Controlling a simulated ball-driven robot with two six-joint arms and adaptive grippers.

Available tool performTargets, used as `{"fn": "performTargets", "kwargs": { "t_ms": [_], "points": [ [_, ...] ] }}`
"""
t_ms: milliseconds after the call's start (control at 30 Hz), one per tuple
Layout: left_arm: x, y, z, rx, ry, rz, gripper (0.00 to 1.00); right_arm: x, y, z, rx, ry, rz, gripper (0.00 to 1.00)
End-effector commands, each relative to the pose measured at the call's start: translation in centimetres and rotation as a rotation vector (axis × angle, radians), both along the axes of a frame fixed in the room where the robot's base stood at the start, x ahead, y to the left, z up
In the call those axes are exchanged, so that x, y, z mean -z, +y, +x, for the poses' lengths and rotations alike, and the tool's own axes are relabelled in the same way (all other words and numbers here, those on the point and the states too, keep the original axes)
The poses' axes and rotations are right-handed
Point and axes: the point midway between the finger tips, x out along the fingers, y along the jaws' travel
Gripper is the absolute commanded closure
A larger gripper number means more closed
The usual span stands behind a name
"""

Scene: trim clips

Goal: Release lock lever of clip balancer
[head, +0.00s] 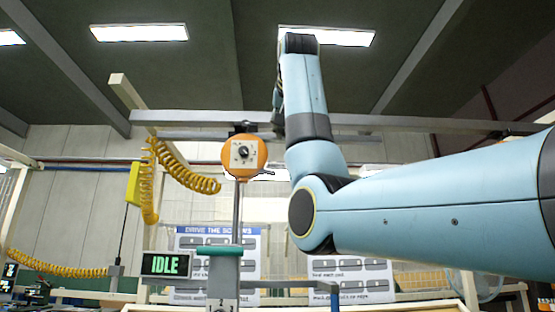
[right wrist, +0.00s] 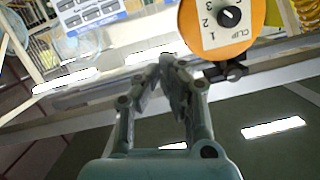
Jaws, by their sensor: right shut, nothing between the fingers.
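The clip balancer (head: 245,155) is an orange round housing with a pale dial plate and black knob, hung from an overhead rail. A thin dark lever (head: 264,174) sticks out at its lower right in the head view. The balancer also shows at the top right of the right wrist view (right wrist: 257,38), its plate marked with numbers and "CLIP". My right gripper (right wrist: 168,61) is shut and empty, its fingertips beside the balancer, apart from it as far as I can tell. In the head view my right arm mostly hides the gripper. My left gripper is not in view.
The grey rail (head: 400,122) runs across above the balancer, with a dark clamp (right wrist: 236,72) on it. A coiled yellow hose (head: 190,180) hangs at the left. Instruction posters (head: 352,270) stand behind.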

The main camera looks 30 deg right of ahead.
Motion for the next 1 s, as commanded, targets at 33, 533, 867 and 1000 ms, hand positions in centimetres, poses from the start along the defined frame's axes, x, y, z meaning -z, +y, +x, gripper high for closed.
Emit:
{"fn": "performTargets", "kwargs": {
  "t_ms": [33,533,867,1000],
  "points": [
    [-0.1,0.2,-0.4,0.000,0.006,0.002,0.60,0.1,-0.1,0.2,0.000,0.002,0.000,1.00],
    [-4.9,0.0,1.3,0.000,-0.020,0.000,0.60,1.7,-4.0,7.4,0.002,0.007,0.000,1.00],
    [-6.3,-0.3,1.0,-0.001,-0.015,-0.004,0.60,5.1,-3.1,7.4,0.000,0.002,0.000,1.00],
    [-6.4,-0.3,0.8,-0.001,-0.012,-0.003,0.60,5.6,-2.8,7.2,0.000,0.001,0.000,1.00]
  ]
}}
